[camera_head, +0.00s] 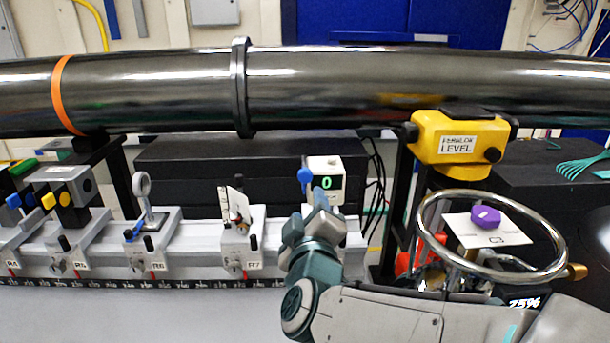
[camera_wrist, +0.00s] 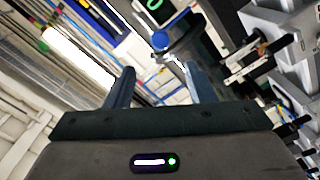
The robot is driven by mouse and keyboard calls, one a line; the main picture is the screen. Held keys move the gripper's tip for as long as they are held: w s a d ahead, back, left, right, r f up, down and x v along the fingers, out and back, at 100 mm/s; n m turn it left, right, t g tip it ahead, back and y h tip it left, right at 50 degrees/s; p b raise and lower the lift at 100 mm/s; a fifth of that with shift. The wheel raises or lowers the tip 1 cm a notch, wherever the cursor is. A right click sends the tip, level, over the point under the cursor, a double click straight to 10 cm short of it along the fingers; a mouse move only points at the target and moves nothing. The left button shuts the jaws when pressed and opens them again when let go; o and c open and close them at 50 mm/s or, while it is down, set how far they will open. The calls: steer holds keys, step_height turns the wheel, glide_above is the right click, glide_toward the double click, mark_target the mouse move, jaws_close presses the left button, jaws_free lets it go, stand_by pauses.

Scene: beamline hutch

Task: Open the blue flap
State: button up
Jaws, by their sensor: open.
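A small round blue piece (camera_head: 304,176), which may be the blue flap, shows at the left edge of a white box with a green "0" display (camera_head: 327,180). In the wrist view the blue piece (camera_wrist: 160,41) appears just beyond the gap between my fingertips, beside the dark display (camera_wrist: 153,4). My gripper (camera_wrist: 160,78) is open, with nothing between its fingers. In the head view my gripper (camera_head: 318,207) is just in front of the white box and hides its lower part. I cannot tell whether a finger touches the blue piece.
A rail with mounts, including R7 (camera_head: 242,245), runs to the left. A dark pipe (camera_head: 330,90) crosses above. A steel handwheel (camera_head: 490,278) and a yellow level (camera_head: 458,140) stand at right. Black cables (camera_head: 377,185) hang just right of the box.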

steer(key=p, duration=0.6)
glide_toward(304, 178)
steer(key=shift+w, duration=1.35)
steer(key=w+p, duration=0.1)
steer(key=w, duration=0.7)
steer(key=shift+w, duration=0.15)
jaws_close()
